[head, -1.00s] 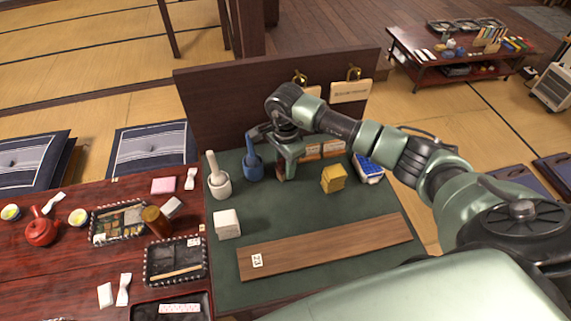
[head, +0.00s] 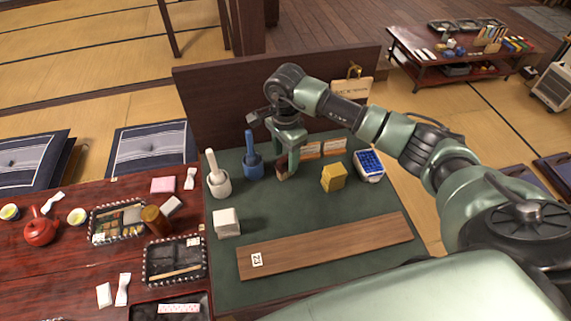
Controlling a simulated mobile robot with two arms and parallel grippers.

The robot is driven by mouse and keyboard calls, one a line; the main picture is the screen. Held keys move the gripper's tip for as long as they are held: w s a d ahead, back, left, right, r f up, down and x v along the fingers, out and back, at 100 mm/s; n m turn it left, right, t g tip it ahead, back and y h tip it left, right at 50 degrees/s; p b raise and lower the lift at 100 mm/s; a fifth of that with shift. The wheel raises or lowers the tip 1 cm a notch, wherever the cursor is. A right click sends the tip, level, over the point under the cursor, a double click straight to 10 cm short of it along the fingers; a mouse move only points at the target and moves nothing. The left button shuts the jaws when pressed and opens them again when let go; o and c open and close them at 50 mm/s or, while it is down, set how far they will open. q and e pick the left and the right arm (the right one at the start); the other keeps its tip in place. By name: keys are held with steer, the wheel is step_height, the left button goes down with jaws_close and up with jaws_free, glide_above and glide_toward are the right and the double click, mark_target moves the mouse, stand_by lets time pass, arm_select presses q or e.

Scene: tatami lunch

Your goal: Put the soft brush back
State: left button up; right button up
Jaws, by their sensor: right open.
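I cannot tell for sure which thing is the soft brush. A white handle stands in a white pot (head: 218,187) and a blue handle stands in a blue pot (head: 253,168), both upright on the dark green tabletop (head: 290,215). My right gripper (head: 288,168) is open and points down, right of the blue pot. A small brown block (head: 282,172) shows at its fingertips; I cannot tell whether they touch it. My left gripper is not in view.
A yellow block (head: 333,177), a blue and white box (head: 369,166), a white block (head: 227,223) and a long wooden board (head: 325,246) are on the green tabletop. A dark upright panel (head: 220,110) stands behind. A red table (head: 60,270) with trays adjoins at left.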

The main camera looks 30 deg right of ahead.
step_height(320, 180, up, 8)
steer(key=shift+r+b, duration=0.1)
steer(key=shift+b, duration=0.55)
